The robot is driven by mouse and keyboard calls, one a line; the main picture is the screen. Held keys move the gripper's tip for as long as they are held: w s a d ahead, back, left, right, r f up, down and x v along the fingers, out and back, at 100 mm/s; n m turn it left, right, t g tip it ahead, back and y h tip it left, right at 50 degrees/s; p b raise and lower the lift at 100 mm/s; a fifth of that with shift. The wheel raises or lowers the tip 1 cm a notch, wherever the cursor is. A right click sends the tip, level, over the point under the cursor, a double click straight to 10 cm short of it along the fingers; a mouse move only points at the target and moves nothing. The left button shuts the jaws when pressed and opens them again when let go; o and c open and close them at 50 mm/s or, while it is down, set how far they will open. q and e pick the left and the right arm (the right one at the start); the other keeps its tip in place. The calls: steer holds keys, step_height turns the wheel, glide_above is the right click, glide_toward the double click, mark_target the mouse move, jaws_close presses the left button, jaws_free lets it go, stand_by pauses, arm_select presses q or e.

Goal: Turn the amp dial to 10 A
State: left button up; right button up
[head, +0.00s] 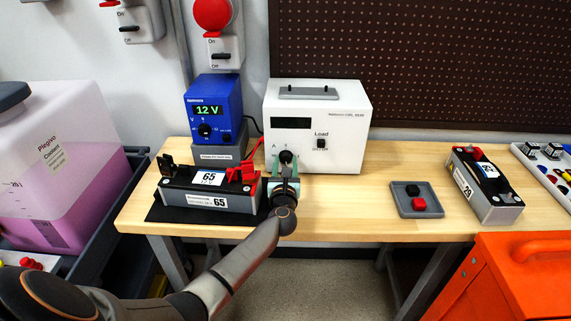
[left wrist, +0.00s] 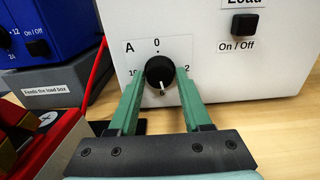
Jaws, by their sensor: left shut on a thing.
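The amp dial (left wrist: 160,72) is a round black knob on the front of the white load box (head: 345,140); it also shows in the head view (head: 286,157). Its scale has 0 at the top, 2 at the right and 10 at the left. The box's display (head: 291,123) is dark. The Load switch (left wrist: 243,24) is right of the dial. My right gripper is not in view.
A battery marked 65 (head: 190,197) with red clamps stands just left of my gripper. A blue supply (head: 213,105) reading 12 V stands behind it. A tray (head: 416,211) and another battery (head: 490,200) are farther right. The bench between box and tray is clear.

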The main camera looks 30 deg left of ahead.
arm_select(q)
steer(key=c, duration=0.4)
jaws_close()
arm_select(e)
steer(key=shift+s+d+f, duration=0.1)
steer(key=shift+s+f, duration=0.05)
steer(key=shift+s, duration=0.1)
arm_select(q)
steer(key=shift+m, duration=0.3)
steer(key=shift+m+p, duration=0.4)
steer(key=shift+m, duration=0.1)
steer(key=shift+m+p, duration=0.5)
steer(key=shift+m, duration=0.7)
steer(key=shift+m+p, duration=0.35)
steer(key=shift+m, duration=0.55)
steer(key=m+p, duration=0.2)
steer(key=m, duration=0.4)
steer(key=m+p, duration=0.1)
steer(key=m, duration=0.4)
steer(key=shift+s+p, duration=0.1)
steer(key=shift+p, duration=0.2)
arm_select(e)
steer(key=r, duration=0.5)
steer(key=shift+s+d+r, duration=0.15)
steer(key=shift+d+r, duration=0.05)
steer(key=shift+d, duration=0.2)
